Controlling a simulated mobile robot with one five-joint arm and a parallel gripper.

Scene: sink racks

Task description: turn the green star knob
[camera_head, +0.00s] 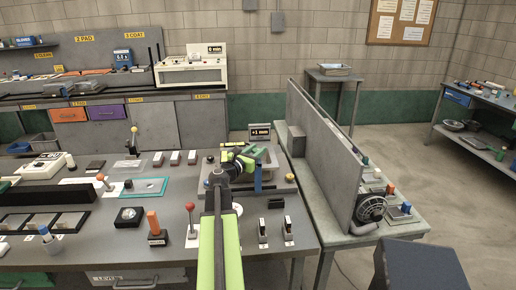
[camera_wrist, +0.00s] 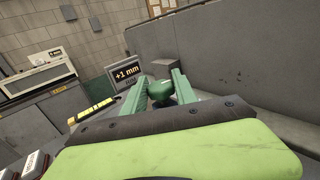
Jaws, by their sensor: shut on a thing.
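The green star knob (camera_wrist: 160,90) sits between the two green fingers of my gripper (camera_wrist: 160,78) in the wrist view. My gripper is shut on it, one finger on each side. In the head view, my gripper (camera_head: 244,158) is over the tray-like fixture at the right end of the dark bench. The knob is hard to tell from the green fingers there. A small display reading "+1 mm" (camera_wrist: 127,75) stands just behind the knob, and the same display (camera_head: 260,132) shows in the head view.
A tall grey panel (camera_head: 325,150) stands close on the right. A black-and-yellow piece (camera_wrist: 92,112) lies left of my gripper.

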